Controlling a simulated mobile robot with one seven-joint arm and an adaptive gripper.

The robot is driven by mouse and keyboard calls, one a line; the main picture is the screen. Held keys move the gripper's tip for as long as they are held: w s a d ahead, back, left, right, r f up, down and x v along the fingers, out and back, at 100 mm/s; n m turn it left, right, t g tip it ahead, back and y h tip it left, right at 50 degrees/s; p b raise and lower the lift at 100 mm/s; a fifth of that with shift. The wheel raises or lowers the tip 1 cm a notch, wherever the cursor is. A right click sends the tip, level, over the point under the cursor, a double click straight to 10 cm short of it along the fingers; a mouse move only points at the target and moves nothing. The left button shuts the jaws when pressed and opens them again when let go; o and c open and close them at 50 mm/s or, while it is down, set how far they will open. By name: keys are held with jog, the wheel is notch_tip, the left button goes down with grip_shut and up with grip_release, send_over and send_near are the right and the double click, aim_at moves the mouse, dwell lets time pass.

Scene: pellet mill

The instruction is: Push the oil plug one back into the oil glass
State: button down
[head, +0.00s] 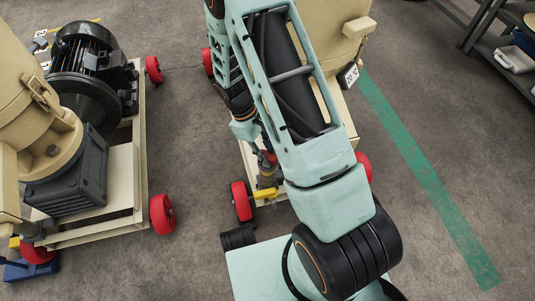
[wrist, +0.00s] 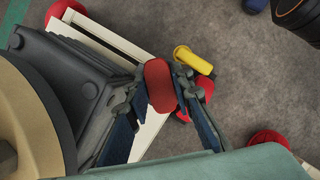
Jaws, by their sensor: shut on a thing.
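My gripper (wrist: 161,88) is shut on a rounded red plug (wrist: 160,80), which I take for the oil plug. It sits between the two fingertips in the wrist view. In the head view my gripper hangs low beside the right machine's cart, with a small red patch (head: 269,158) at its tip. A yellow handle (wrist: 193,60) is just beyond the plug; it also shows in the head view (head: 266,193). I cannot make out the oil glass, and whether the plug touches it is hidden by the plug and fingers.
The right machine's cream cart (head: 258,172) has red wheels (head: 242,202) close to my gripper. The left machine carries a black motor (head: 85,50). A green floor stripe (head: 425,170) and a shelf (head: 500,50) are at right. Bare floor lies between the carts.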

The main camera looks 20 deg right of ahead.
jog(key=shift+f, duration=0.2)
jog(key=c, duration=1)
grip_release()
jog(key=shift+c, duration=0.2)
jog(key=shift+r, duration=0.2)
jog(key=shift+p+v, duration=2.5)
jog(key=shift+v, duration=1)
jog(key=shift+f, duration=0.1)
jog(key=shift+w, duration=0.1)
